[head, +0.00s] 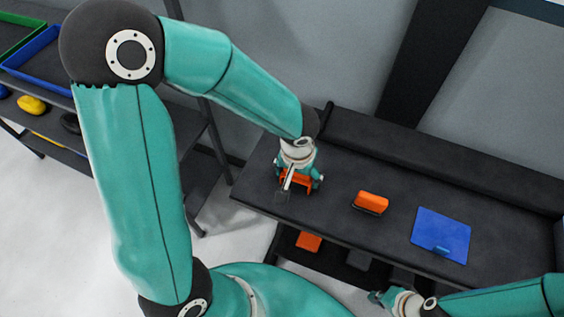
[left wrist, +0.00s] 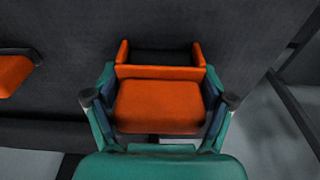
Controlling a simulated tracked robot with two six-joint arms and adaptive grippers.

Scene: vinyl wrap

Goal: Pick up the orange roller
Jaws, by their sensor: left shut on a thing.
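The orange roller (left wrist: 158,104) has a wide orange handle, a U-shaped frame and a dark cylinder between the frame's arms. My left gripper (left wrist: 159,112) is around its handle, one finger on each side, and is shut on it. In the head view the gripper (head: 297,182) points down at the left part of the black table, and only bits of the orange roller (head: 290,186) show beneath it. I cannot tell whether the roller touches the table. My right gripper (head: 378,297) is at the table's front edge, partly seen, and its opening is unclear.
An orange block with a dark base (head: 371,201) and a blue flat panel (head: 441,236) lie to the right on the black table (head: 335,215). An orange item (head: 308,241) is on the shelf below. A rack with a blue tray (head: 40,62) stands at the left.

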